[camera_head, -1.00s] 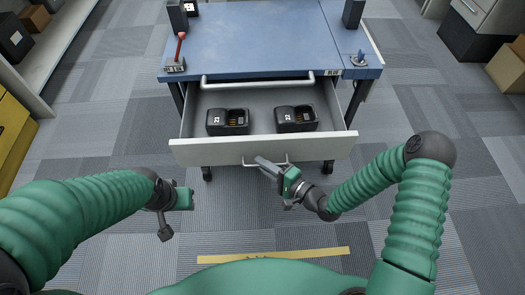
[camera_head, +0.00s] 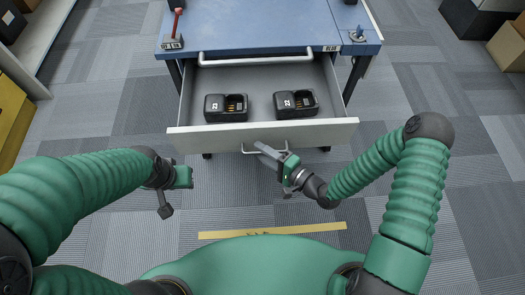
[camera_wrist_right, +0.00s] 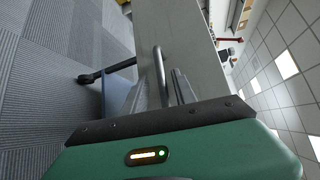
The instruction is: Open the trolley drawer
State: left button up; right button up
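The trolley drawer (camera_head: 262,137) is pulled out under the blue-topped trolley (camera_head: 262,30), with its pale front towards me. Two black chargers, one on the left (camera_head: 226,107) and one on the right (camera_head: 296,103), sit inside. My right gripper (camera_head: 264,149) is at the metal handle on the drawer front. In the right wrist view, its fingers (camera_wrist_right: 164,85) lie on both sides of the handle (camera_wrist_right: 158,65) and appear closed on it. My left gripper (camera_head: 176,190) hangs left of the drawer, away from it; its finger opening is not clear.
A fixed bar handle (camera_head: 256,58) runs along the trolley's front edge. A red-handled tool (camera_head: 174,30) stands on the top left corner and a small blue clamp-like item (camera_head: 356,33) on the right. A yellow strip (camera_head: 270,231) lies before me. Open carpet surrounds the trolley.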

jog(key=shift+d+r, duration=0.1)
jog(key=shift+r, duration=0.05)
jog(key=p+v, duration=0.2)
jog(key=v, duration=1.4)
jog(key=shift+s+d, duration=0.2)
jog(key=shift+s, duration=0.15)
jog(key=shift+p, duration=0.3)
